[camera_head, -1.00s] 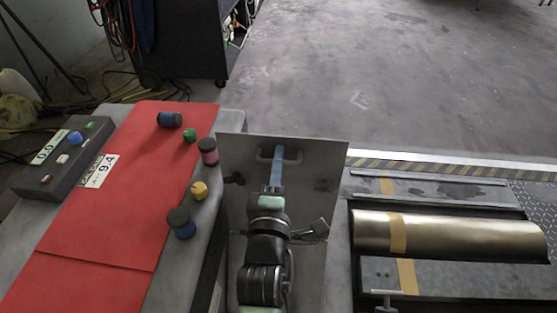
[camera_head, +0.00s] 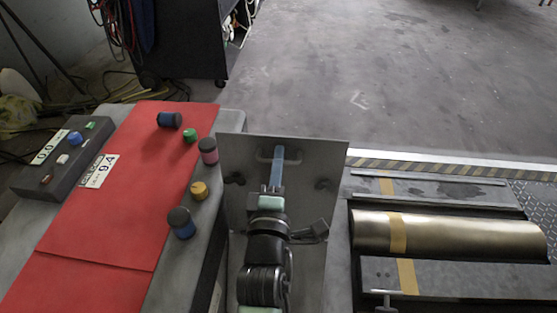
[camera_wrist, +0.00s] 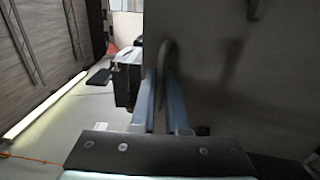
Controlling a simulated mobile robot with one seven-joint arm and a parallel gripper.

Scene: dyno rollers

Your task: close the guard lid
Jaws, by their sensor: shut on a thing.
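The guard lid (camera_head: 326,160) is a flat grey metal plate in the middle of the head view, between the red-topped bench and the roller bed. It looks raised, but its exact tilt is hard to judge. It fills the right of the wrist view (camera_wrist: 235,60). A bar handle (camera_head: 297,155) sits near its far edge; it also shows in the wrist view (camera_wrist: 166,58). My gripper (camera_head: 279,157) is shut on the handle, with its blue fingers (camera_wrist: 160,85) on either side of the bar. My arm hides the lid's lower middle.
A metal roller (camera_head: 460,235) lies at right. A black cabinet (camera_head: 180,40) stands behind. The floor beyond the lid is clear.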

